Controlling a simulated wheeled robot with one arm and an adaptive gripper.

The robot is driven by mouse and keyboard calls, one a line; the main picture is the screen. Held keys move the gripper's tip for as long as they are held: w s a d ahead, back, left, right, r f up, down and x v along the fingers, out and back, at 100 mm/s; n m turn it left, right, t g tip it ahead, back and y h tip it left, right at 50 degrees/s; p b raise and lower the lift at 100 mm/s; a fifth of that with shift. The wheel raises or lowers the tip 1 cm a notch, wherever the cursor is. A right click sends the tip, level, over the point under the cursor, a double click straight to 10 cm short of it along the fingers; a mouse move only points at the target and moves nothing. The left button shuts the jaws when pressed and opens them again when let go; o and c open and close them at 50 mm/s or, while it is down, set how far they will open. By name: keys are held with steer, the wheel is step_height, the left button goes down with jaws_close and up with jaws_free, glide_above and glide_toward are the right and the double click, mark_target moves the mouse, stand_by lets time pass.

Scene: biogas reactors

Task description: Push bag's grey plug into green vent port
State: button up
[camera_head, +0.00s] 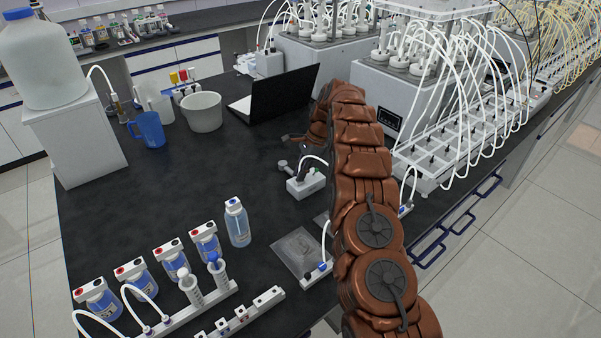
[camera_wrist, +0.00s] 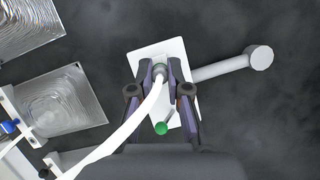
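In the wrist view a white block (camera_wrist: 148,56) lies on the dark bench with a grey cylinder sticking out to the right. My gripper (camera_wrist: 160,76) is over it, its two dark fingers closed around the grey plug (camera_wrist: 160,69) on the end of a white tube. The fingers hide how deep the plug's tip sits. A green round part (camera_wrist: 161,128) shows at the block's lower end, apart from the plug. Clear bags (camera_wrist: 60,103) lie to the left. In the head view the white block (camera_head: 306,186) stands beside my arm, which hides most of the gripper.
A bag (camera_head: 298,250) lies near the bench's front edge. A laptop (camera_head: 282,95) stands behind the block, reactors (camera_head: 372,90) with tubes to the right. Bottles (camera_head: 237,223) and a white rack (camera_head: 240,312) are at front left. The bench left of the block is clear.

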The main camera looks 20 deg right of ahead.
steer(key=o, duration=0.5)
steer(key=v, duration=0.7)
steer(key=shift+d+r, duration=0.1)
steer(key=shift+r, duration=0.15)
stand_by(0.4)
